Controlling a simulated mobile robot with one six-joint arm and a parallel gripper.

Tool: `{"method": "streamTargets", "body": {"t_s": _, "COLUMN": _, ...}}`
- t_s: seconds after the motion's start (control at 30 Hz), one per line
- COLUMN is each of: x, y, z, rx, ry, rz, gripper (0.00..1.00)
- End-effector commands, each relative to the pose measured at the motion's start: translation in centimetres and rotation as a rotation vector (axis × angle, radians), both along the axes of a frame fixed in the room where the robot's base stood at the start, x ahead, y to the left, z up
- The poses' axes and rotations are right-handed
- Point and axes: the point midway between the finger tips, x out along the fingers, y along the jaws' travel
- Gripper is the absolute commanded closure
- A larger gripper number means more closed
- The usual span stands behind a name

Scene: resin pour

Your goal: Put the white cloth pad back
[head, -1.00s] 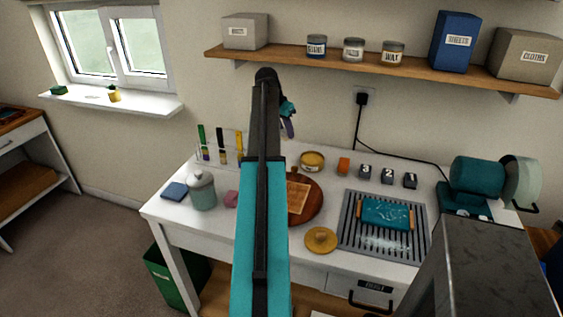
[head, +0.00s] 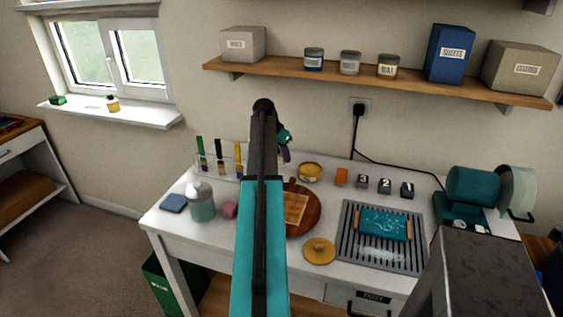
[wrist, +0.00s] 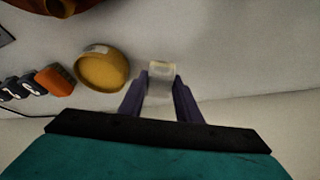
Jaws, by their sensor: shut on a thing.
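The white cloth pad (wrist: 161,72) shows in the wrist view as a small pale piece between the fingertips. My gripper (wrist: 160,84) is shut on it, with a dark purple finger on each side. The pad hangs over the pale worktop, beside a round yellow tin (wrist: 103,70). In the head view my gripper (head: 285,154) is mostly hidden behind my arm, above the back of the white table (head: 168,222). I cannot make out the pad in that view.
A test-tube rack (head: 220,160) and a lidded jar (head: 201,203) stand left of my arm. A round wooden board (head: 309,220), an orange block (head: 341,177), several numbered blocks and a grey ribbed tray (head: 350,250) are to the right. A shelf (head: 380,80) runs above.

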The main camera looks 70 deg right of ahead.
Motion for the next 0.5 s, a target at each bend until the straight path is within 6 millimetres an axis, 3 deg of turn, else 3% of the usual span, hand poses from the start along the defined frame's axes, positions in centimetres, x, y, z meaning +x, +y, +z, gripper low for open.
{"method": "streamTargets", "body": {"t_s": 0.27, "x": 0.0, "y": 0.0, "z": -0.2, "rx": 0.000, "ry": 0.000, "rz": 0.001, "gripper": 0.87}}
{"method": "streamTargets", "body": {"t_s": 0.5, "x": 0.1, "y": 0.1, "z": -2.1, "rx": 0.001, "ry": 0.001, "rz": 0.001, "gripper": 0.87}}
